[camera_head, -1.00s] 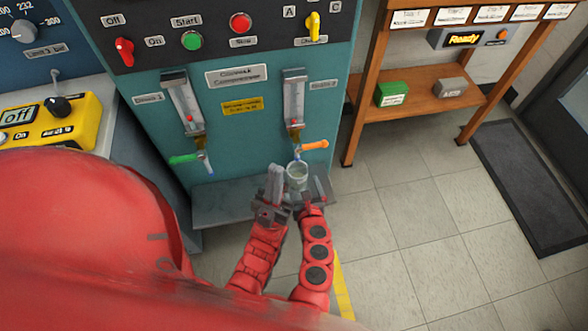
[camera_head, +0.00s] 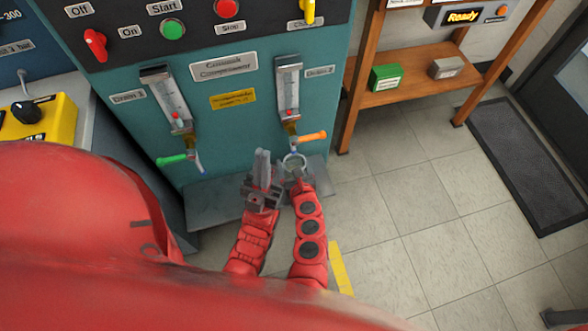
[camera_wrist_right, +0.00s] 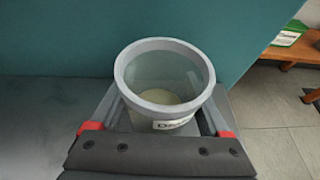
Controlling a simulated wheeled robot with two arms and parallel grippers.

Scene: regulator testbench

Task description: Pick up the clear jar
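The clear jar (camera_head: 294,163) stands upright below the orange-handled Drain 2 valve (camera_head: 311,137). In the right wrist view the jar (camera_wrist_right: 163,85) has a thick grey rim, a pale bottom and a partly hidden label starting with "D". My right gripper (camera_wrist_right: 160,115) has one finger on each side of the jar. Whether the fingers press on it cannot be told, and the jar's base is hidden by the gripper. My left gripper (camera_head: 262,163) is left of the jar, with its fingers pointing up, close together and empty.
A grey ledge (camera_head: 215,203) runs along the foot of the teal cabinet (camera_head: 235,135). The green-handled Drain 1 valve (camera_head: 172,160) is to the left. A wooden shelf (camera_head: 415,90) with small boxes stands right.

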